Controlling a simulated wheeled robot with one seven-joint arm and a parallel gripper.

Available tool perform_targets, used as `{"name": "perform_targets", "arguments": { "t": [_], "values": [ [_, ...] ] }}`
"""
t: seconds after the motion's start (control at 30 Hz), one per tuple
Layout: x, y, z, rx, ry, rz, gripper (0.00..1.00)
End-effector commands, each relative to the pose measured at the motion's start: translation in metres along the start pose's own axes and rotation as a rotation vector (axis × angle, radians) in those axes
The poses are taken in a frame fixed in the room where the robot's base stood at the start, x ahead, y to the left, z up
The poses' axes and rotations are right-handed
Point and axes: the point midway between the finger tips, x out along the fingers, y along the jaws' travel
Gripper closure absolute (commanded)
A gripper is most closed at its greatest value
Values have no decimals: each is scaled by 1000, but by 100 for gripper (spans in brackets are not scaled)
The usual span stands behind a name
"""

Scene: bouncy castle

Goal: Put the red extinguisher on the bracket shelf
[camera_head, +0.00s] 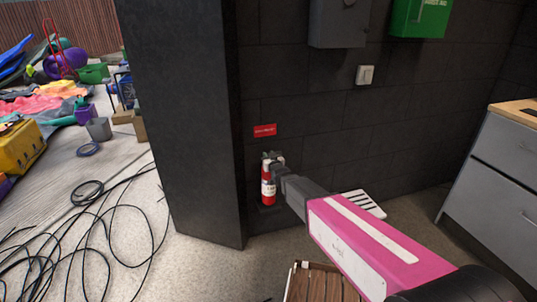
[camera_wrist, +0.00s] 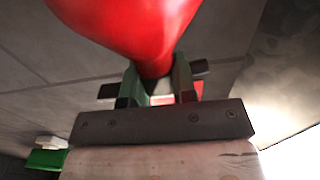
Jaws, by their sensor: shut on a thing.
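The red extinguisher (camera_head: 268,189) is upright against the dark wall, beside the pillar, with a white label on its front. In the wrist view, its red body (camera_wrist: 135,30) fills the top middle. My gripper (camera_head: 274,162) reaches its upper part from the right and is shut on it; the two fingers (camera_wrist: 157,88) stand on either side of the red body in the wrist view. A dark bracket shelf (camera_head: 267,208) shows low on the wall just under the extinguisher. I cannot tell whether the extinguisher's base touches it.
A red sign (camera_head: 265,131) is on the wall above the extinguisher. The dark pillar (camera_head: 185,120) stands close on the left. A white slatted item (camera_head: 363,204) is on the right, and a wooden crate (camera_head: 322,284) is in front. Black cables (camera_head: 95,235) lie on the floor at left.

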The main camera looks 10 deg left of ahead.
Motion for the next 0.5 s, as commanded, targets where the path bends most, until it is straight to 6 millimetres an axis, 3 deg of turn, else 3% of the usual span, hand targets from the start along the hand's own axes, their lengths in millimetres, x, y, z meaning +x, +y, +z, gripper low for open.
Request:
{"name": "perform_targets", "arguments": {
  "t": [0.17, 0.5],
  "values": [
    [0, 0, 17, 1, 5, 0, 100],
    [0, 0, 19, 0, 6, 0, 100]
  ]
}}
